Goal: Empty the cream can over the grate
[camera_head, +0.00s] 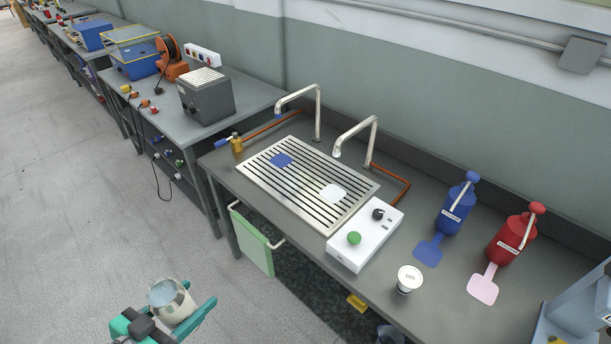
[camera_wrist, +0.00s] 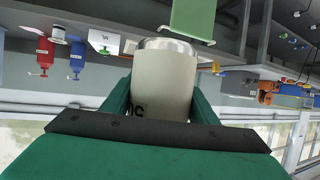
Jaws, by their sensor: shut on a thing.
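My gripper (camera_head: 186,318) is shut on the cream can (camera_head: 172,302) and holds it above the floor, in front of the bench. The can looks roughly upright, and its open top shows something pale bluish inside. In the wrist view the can (camera_wrist: 165,82) sits between the green fingers of my gripper (camera_wrist: 162,100), with part of dark lettering on its side. The slatted metal grate (camera_head: 310,185) is set in the bench top, up and to the right of the can.
Two curved taps (camera_head: 318,110) rise behind the grate. A white control box (camera_head: 365,235) with a green button, a white cup (camera_head: 408,279), a blue bottle (camera_head: 457,205) and a red bottle (camera_head: 513,238) stand to its right. Floor at left is clear.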

